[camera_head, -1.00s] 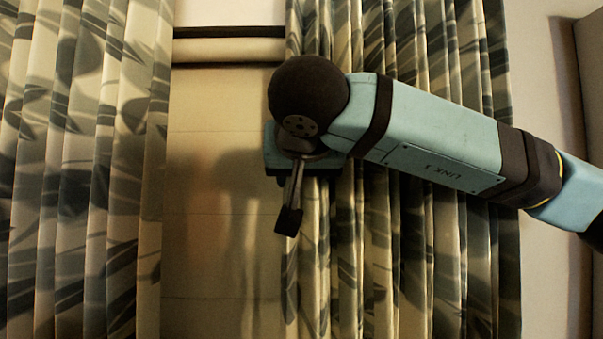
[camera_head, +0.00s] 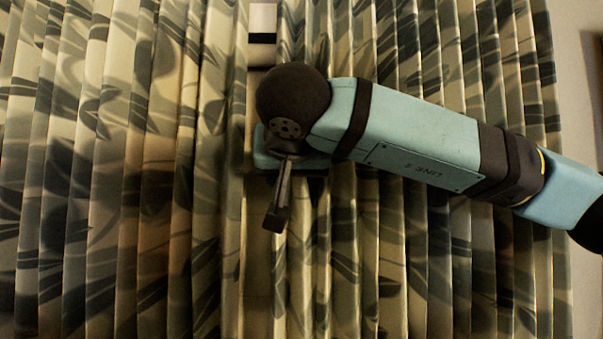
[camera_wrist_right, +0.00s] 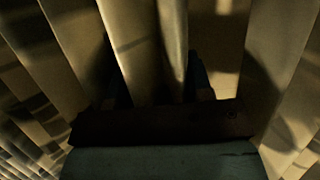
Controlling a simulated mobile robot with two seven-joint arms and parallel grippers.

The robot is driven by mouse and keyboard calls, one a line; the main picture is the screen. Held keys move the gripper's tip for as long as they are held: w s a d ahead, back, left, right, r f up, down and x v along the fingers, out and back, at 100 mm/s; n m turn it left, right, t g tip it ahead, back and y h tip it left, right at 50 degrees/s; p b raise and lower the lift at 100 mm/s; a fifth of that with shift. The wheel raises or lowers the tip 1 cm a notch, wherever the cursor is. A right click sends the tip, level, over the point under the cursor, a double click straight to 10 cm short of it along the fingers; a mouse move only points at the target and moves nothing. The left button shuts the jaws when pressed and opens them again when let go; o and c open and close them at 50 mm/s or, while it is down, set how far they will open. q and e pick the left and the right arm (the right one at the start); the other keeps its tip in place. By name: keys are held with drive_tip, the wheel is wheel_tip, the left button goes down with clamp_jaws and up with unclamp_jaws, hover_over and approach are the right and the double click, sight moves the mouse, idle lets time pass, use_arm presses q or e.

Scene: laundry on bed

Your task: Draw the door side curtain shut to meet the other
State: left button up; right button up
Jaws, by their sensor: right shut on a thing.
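The right-hand patterned curtain (camera_head: 400,255) hangs in folds on the right of the head view. The other curtain (camera_head: 120,170), in the same leaf pattern, hangs on the left. My right gripper (camera_head: 278,205) is at the right-hand curtain's leading edge. In the right wrist view, that gripper (camera_wrist_right: 155,88) is shut on a curtain fold (camera_wrist_right: 150,45). My left gripper is not in view.
My right arm reaches in from the right across the right-hand curtain. Bare wall (camera_head: 587,290) shows beyond that curtain's right edge. In the right wrist view, a pale strip lies right of the held fold, with more folds beyond.

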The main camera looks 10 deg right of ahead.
drive_tip(key=a, duration=0.4)
drive_tip(key=shift+w+r, duration=0.15)
drive_tip(key=shift+w, duration=0.25)
drive_tip(key=o, duration=1.3)
drive_tip(key=shift+a, duration=0.15)
drive_tip(key=shift+w+a, duration=0.1)
drive_tip(key=shift+a, duration=0.05)
drive_tip(key=b+v, duration=0.3)
drive_tip(key=v, duration=1)
drive_tip(key=shift+s+a+r, duration=0.1)
drive_tip(key=shift+s+r, duration=0.05)
drive_tip(key=shift+s, duration=0.2)
